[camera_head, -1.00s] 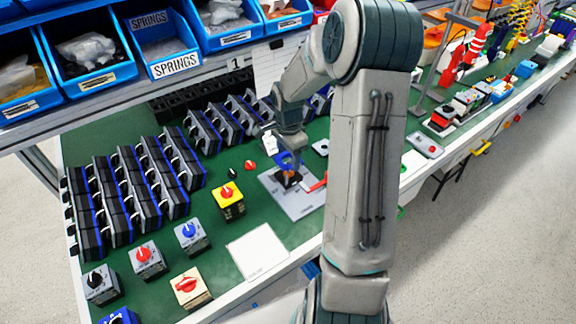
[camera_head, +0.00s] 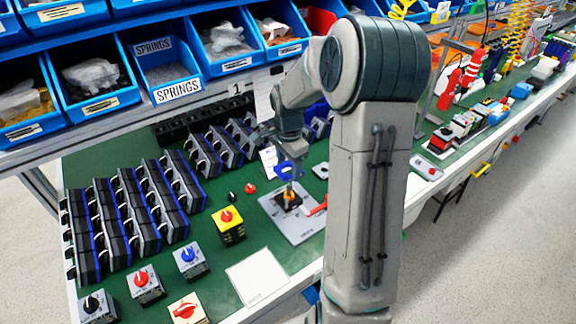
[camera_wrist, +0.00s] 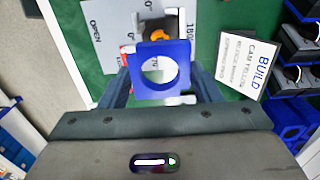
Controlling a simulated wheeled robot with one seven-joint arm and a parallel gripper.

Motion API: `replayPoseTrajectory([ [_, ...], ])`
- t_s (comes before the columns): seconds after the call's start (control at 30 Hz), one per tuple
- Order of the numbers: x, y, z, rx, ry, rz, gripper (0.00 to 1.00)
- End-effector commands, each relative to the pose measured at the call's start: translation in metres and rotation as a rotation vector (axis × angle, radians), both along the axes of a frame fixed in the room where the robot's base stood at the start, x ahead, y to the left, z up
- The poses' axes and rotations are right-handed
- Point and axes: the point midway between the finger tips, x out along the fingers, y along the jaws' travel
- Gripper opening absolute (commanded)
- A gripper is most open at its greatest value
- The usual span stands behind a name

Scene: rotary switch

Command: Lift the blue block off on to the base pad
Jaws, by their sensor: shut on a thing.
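The blue block (camera_wrist: 160,72) is a square blue piece with a large round hole, held between my fingers in the wrist view. My gripper (camera_wrist: 158,92) is shut on it. In the head view the blue block (camera_head: 288,171) hangs above a black and orange switch part (camera_head: 289,198), apart from it. That part stands on a grey printed plate (camera_head: 306,229). In the wrist view the orange part (camera_wrist: 151,37) shows beyond the block, partly hidden by it. A white pad (camera_head: 258,277) lies in front of the plate; its lettering is too small to read.
A yellow switch box with a red knob (camera_head: 228,226) stands left of the plate. A red-handled thing (camera_head: 318,206) lies at its right. Several switch boxes and rows of black units fill the left. A white card (camera_wrist: 243,52) stands nearby.

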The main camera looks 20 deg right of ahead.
Motion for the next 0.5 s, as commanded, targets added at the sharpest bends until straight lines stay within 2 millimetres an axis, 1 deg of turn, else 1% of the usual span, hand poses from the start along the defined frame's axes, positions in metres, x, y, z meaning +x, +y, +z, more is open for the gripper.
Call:
replayPoseTrajectory([
  [0.03,0.0,0.0,0.005,-0.001,-0.001,0.0,0.3],
  [0.5,0.0,0.0,0.028,-0.001,0.0,0.001,0.3],
])
